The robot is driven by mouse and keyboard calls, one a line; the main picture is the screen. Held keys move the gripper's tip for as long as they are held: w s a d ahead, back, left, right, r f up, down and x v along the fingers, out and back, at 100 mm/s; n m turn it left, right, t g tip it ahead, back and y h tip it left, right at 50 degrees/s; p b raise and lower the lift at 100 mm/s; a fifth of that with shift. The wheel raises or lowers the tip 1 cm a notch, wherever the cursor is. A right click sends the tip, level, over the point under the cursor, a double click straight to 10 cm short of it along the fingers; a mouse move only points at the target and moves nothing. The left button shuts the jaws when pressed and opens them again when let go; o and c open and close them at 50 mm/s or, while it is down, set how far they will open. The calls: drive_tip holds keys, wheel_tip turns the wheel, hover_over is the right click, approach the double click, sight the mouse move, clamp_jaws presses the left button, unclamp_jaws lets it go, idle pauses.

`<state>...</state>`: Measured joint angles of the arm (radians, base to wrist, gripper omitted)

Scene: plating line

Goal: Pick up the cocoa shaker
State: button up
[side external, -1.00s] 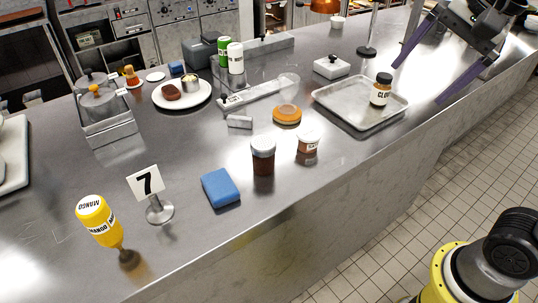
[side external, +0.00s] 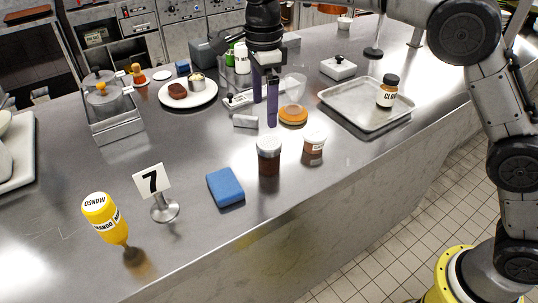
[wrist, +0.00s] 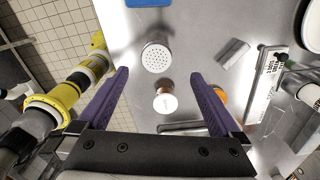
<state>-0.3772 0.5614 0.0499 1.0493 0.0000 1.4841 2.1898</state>
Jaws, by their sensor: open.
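The cocoa shaker appears to be the dark brown jar with a grey perforated lid (side external: 268,158), upright on the steel counter near its front edge. Its holed lid shows in the wrist view (wrist: 156,57), just beyond the fingertips and between their lines. My gripper (side external: 265,114) has purple fingers pointing down, apart and empty, and appears above the counter beyond the shaker. In the wrist view the open fingers (wrist: 160,73) touch nothing. A smaller jar with a white lid (side external: 314,140) stands to the shaker's right; it also lies between the fingers in the wrist view (wrist: 165,101).
A blue sponge (side external: 225,187), a number 7 stand (side external: 165,209) and a mango bottle (side external: 101,212) are to the left. A small grey block (side external: 245,121) and an orange-rimmed item (side external: 293,117) lie behind.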

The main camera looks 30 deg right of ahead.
sight(269, 142)
wheel_tip(269, 142, down, 8)
drive_tip(key=shift+s+r, duration=0.1)
drive_tip(key=shift+r, duration=0.1)
drive_tip(key=f, duration=0.4)
drive_tip(key=shift+s+d+f, duration=0.25)
drive_tip(key=shift+s+d, duration=0.1)
drive_tip(key=shift+f, duration=0.5)
drive_tip(key=c, duration=1.5)
drive_tip(key=shift+r, duration=0.15)
